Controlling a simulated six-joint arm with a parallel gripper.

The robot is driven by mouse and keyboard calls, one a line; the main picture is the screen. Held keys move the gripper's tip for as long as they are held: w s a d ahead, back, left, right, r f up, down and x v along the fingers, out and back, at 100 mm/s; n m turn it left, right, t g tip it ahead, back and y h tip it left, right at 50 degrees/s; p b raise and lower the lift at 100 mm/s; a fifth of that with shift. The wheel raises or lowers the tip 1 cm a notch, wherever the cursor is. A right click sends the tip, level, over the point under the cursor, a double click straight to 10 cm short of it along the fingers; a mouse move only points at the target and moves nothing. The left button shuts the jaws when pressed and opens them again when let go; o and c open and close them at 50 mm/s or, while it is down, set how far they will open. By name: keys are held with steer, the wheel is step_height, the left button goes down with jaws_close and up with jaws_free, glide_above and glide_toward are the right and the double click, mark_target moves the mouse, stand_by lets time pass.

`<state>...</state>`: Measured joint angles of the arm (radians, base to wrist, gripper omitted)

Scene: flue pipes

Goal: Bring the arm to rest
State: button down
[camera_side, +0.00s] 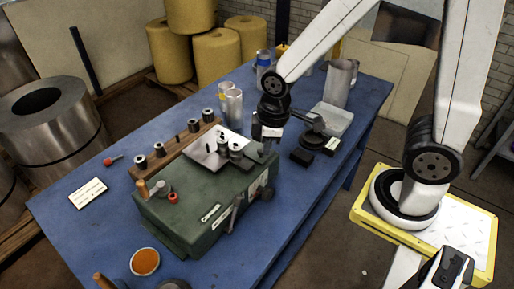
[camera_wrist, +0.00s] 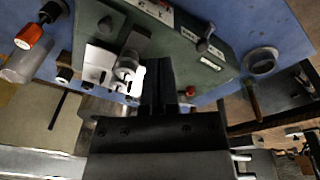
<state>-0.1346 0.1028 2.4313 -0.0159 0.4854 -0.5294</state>
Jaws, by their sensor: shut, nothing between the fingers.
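My gripper (camera_side: 265,150) points down beside the back right end of the green machine (camera_side: 195,222) on the blue table (camera_side: 105,235). Its fingers are small and dark in the side view, so contact with the machine cannot be told there. In the wrist view my gripper (camera_wrist: 157,70) shows dark fingers held together with nothing between them. The green machine (camera_wrist: 200,45) lies beyond the fingertips there. A light plate (camera_side: 205,155) with small metal cylinders (camera_side: 236,149) sits at the machine's back edge, left of my gripper.
A wooden rack (camera_side: 175,153) with several dark-topped spools stands behind the machine. Metal cans (camera_side: 234,106) and a tall metal jug (camera_side: 340,82) stand farther back. A dark round-topped device (camera_side: 313,140) is right of my gripper. The table's front left is mostly clear around a white card (camera_side: 87,193).

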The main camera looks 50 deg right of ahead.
steer(key=shift+s+d+r+m+t, duration=0.1)
steer(key=shift+s+d+m+t, duration=0.15)
steer(key=shift+d+m, duration=0.75)
steer(key=shift+s+d+f+m+t, duration=0.15)
steer(key=shift+s+d+m, duration=0.15)
steer(key=shift+m, duration=1.3)
steer(key=shift+s+d+r+m+t, duration=0.25)
steer(key=shift+d+m, duration=0.4)
steer(key=shift+m, duration=0.65)
